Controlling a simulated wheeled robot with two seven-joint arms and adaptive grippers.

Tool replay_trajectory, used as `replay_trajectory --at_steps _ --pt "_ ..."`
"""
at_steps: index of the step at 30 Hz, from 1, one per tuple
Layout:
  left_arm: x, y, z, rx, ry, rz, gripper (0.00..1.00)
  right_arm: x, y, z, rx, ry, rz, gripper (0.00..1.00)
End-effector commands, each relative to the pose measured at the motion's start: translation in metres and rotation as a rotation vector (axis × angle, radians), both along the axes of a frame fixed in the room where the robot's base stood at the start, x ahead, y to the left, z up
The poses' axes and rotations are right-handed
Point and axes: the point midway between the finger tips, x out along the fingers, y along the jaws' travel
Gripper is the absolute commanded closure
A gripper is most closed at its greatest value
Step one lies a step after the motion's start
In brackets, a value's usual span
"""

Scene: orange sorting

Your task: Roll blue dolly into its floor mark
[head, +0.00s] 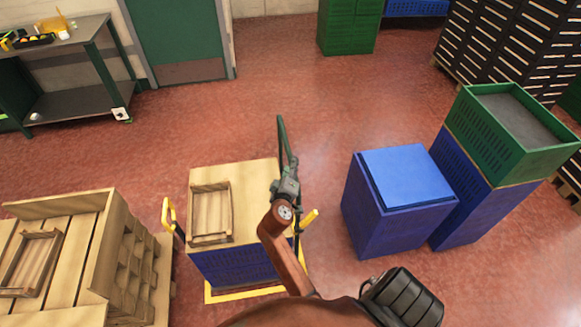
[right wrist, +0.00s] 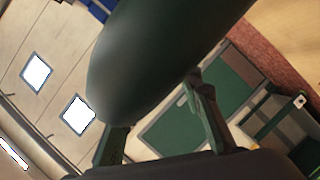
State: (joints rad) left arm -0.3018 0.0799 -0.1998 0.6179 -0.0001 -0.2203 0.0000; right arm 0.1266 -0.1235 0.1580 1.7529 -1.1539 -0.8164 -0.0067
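What looks like the blue dolly (head: 232,268) stands at lower centre in the head view, with a blue slatted body, a pale wooden top and yellow grips on its left and right sides. My left gripper is not in view.
A wooden tray (head: 211,212) lies on the dolly top. A pallet stack (head: 125,262) stands close on the left. A blue lidded box (head: 395,220) and a green crate on blue ones (head: 480,145) stand right. Red floor is open behind the dolly, before the green door (head: 175,35).

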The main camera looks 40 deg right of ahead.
Motion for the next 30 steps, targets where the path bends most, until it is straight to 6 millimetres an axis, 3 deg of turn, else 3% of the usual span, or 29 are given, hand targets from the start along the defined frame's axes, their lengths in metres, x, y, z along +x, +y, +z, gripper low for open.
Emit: replay_trajectory --at_steps 8,18,21,30 --pt "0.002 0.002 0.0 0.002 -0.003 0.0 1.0 0.0 -0.001 0.01 0.0 -0.004 -0.002 0.67" --pt "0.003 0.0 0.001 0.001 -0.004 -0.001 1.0 0.001 0.0 0.079 -0.009 -0.015 0.0 0.67" --pt "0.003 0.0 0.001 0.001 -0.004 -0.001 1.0 0.0 0.0 0.091 -0.006 -0.011 0.0 0.67" --pt "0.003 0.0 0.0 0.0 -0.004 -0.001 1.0 0.0 0.0 0.102 -0.002 -0.002 0.001 0.67"
